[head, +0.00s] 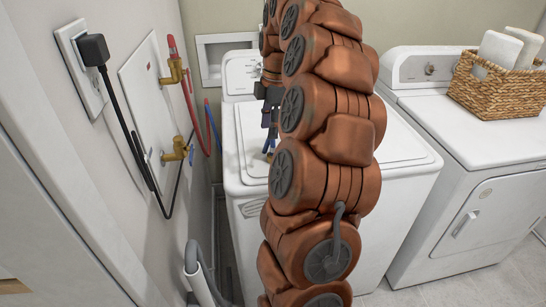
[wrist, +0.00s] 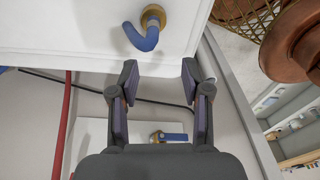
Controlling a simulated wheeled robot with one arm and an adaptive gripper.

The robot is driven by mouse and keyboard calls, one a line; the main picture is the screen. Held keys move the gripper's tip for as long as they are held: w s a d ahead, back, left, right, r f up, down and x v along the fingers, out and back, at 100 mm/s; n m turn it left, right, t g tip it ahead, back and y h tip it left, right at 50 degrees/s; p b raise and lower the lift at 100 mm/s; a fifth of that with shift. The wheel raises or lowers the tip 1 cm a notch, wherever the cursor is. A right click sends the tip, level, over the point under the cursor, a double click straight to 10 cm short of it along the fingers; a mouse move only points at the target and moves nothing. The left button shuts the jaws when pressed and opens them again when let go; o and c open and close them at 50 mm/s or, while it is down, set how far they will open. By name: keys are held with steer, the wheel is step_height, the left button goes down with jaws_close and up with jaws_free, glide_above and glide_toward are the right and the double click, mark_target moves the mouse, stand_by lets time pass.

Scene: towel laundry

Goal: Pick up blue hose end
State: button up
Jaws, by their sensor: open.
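The blue hose end (wrist: 146,36) shows in the wrist view as a short, curved blue hose with a round brass fitting, over the white washer top (wrist: 60,30). In the head view, a blue piece with a brass tip (head: 270,140) shows at the washer lid (head: 240,165), just below my gripper (head: 268,112). In the wrist view, my gripper (wrist: 157,82) has its fingers apart with nothing between them. The hose end lies beyond the fingertips and does not touch them. My arm hides much of the washer in the head view.
Brass valves with red (head: 172,70) and blue (head: 178,150) handles are on the left wall. A red hose (head: 188,108) hangs there beside a black power cord (head: 122,115). A dryer (head: 470,170) carrying a wicker basket (head: 490,90) stands to the right.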

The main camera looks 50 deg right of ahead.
mark_target(273, 146)
steer(key=shift+s+d+f, duration=0.1)
steer(key=shift+d+f, duration=0.1)
steer(key=shift+d, duration=0.65)
steer(key=shift+a+f+p, duration=0.2)
steer(key=shift+f+p, duration=0.9)
steer(key=shift+f, duration=2.7)
jaws_close()
